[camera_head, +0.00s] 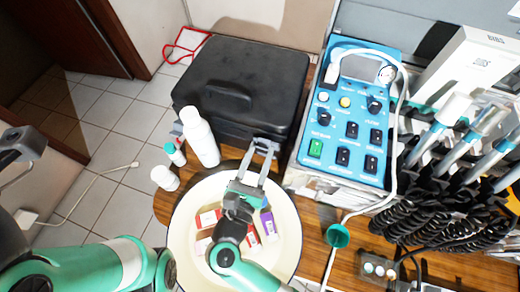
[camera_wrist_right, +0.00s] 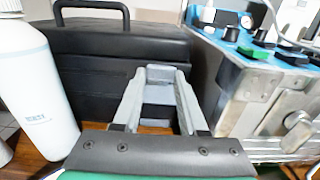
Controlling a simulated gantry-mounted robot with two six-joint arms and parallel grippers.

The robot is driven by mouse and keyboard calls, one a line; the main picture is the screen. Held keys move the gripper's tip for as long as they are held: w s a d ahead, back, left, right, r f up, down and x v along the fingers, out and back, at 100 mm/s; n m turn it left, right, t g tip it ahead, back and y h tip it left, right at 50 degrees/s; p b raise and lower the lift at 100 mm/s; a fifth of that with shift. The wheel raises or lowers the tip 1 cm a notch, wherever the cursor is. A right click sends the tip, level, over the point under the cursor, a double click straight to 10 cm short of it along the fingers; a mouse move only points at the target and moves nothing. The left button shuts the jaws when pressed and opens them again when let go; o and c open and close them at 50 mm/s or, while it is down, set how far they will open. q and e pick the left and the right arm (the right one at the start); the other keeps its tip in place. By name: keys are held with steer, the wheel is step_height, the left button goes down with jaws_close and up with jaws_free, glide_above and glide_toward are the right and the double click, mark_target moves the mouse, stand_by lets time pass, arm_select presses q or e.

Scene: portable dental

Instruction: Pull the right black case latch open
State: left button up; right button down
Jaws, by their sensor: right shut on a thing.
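The black case (camera_head: 250,80) lies closed behind the white basin, its handle on top. In the right wrist view the case (camera_wrist_right: 90,90) fills the middle, with its handle (camera_wrist_right: 90,10) above. My right gripper (camera_head: 264,146) reaches over the basin to the right part of the case's near side. In the wrist view its fingers (camera_wrist_right: 160,75) converge at the case front, just below the lid edge. It is shut on the right latch, which the fingertips mostly hide.
A white bottle (camera_head: 199,137) stands left of the gripper, close to the case, with smaller bottles beside it. The blue control panel unit (camera_head: 345,125) stands close on the right. The white basin (camera_head: 290,240) with small boxes lies under my right arm.

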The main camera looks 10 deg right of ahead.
steer(key=shift+s+f, duration=0.2)
steer(key=shift+f, duration=0.5)
steer(key=c, duration=0.9)
jaws_free()
steer(key=o, duration=0.5)
steer(key=shift+s+a, duration=0.1)
steer(key=shift+c, duration=0.2)
steer(key=shift+r, duration=0.2)
steer(key=p+v, duration=0.2)
steer(key=v, duration=0.9)
steer(key=shift+s, duration=0.25)
steer(key=shift+w+r, duration=0.1)
steer(key=shift+r, duration=0.05)
